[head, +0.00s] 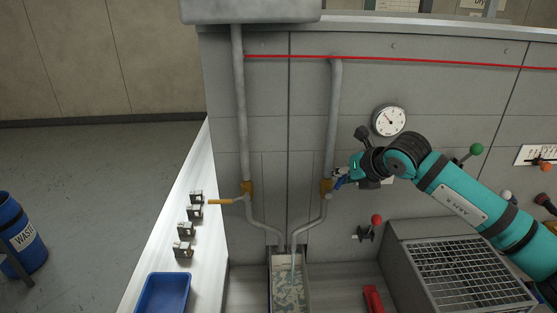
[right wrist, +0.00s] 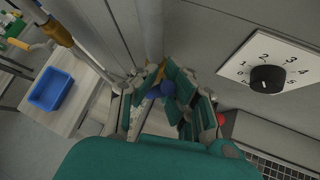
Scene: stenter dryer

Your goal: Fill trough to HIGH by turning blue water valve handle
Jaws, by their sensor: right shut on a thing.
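The blue water valve handle (head: 340,184) is on the right-hand pipe, at its brass valve body (head: 326,187). My right gripper (head: 345,179) is shut on this handle in the head view. In the right wrist view the blue handle (right wrist: 167,88) shows between the teal fingers of the gripper (right wrist: 165,97), partly hidden by them. Below the pipes is the narrow trough (head: 271,286), with a thin pale stream falling into it and mottled greyish contents. I cannot read a level mark. My left gripper is not in view.
A yellow valve handle (head: 222,202) sticks out left from the other pipe. A gauge (head: 389,121), a green-knobbed lever (head: 474,151) and a red-knobbed lever (head: 376,220) are near my right arm. A blue tray (head: 163,291) and several small metal blocks lie on the white bench.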

